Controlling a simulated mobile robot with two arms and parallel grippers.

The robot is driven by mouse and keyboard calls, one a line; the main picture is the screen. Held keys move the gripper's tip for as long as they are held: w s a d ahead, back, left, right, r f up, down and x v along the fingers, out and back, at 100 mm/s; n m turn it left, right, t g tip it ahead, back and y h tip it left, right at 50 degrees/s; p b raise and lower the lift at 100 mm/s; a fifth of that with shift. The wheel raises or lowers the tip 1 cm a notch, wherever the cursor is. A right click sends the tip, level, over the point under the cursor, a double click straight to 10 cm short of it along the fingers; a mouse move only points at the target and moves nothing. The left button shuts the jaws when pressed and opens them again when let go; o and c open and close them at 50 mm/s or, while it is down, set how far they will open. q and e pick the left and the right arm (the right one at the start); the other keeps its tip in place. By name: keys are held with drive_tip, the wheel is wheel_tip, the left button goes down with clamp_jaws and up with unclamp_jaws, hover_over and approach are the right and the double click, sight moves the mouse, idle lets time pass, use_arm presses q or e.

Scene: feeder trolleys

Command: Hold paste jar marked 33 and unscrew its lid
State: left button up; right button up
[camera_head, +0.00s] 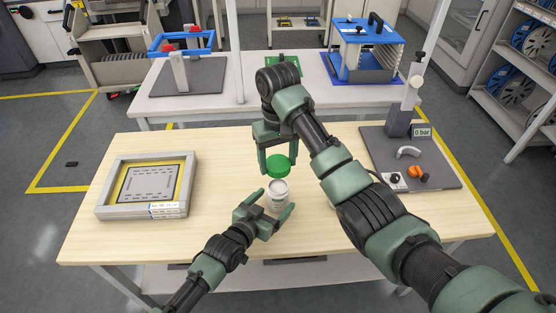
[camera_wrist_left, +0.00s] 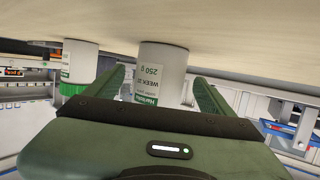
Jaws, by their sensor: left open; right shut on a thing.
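The white paste jar (camera_head: 279,196) stands upright on the wooden table, its top uncovered. My left gripper (camera_head: 266,208) is open, its fingers on either side of the jar. In the left wrist view the jar (camera_wrist_left: 160,68) shows between the fingers, with a label reading 250 g; I cannot make out a 33. My right gripper (camera_head: 277,160) is shut on the green lid (camera_head: 279,168), just above the jar and apart from it. A second white jar (camera_wrist_left: 80,62) with a green lid (camera_wrist_left: 72,89) stands beyond in the left wrist view; my right arm mostly hides it in the head view.
A framed stencil (camera_head: 149,187) lies at the table's left. A dark plate (camera_head: 440,173) with a 0 bar gauge, a grey handle and orange parts is at the right. A second table behind holds blue fixtures (camera_head: 366,37). The table between stencil and jar is clear.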

use_arm(q)
drive_tip(key=shift+v, duration=3.15)
drive_tip(key=shift+r, duration=0.1)
